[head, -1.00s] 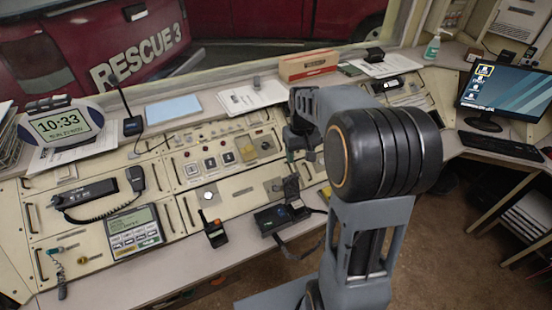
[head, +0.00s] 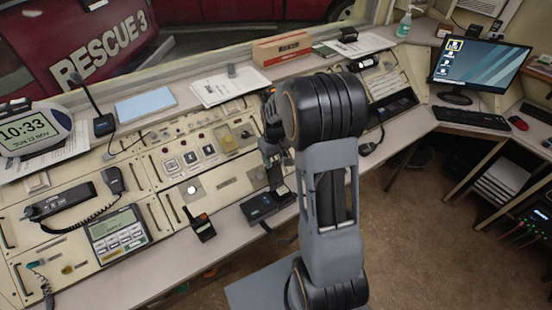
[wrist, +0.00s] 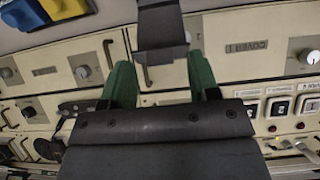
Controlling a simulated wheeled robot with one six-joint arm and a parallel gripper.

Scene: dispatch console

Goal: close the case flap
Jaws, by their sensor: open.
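A dark case (head: 258,207) with a strap lies on the console's front ledge in the head view. A dark upright piece behind it may be its raised flap, but my arm partly covers this spot. My gripper (head: 273,158) hangs close above and behind the case, mostly hidden by my arm. In the wrist view my gripper (wrist: 160,72) has two green fingers spread apart, with nothing clearly held. A black piece (wrist: 160,28) shows at the top, between and beyond the fingertips. I cannot tell whether it is the flap or touches the fingers.
A handheld radio (head: 203,226) stands left of the case. An orange-brown box (head: 282,48) and papers (head: 222,88) lie on the upper shelf. A monitor (head: 478,67) stands right; open floor lies front right.

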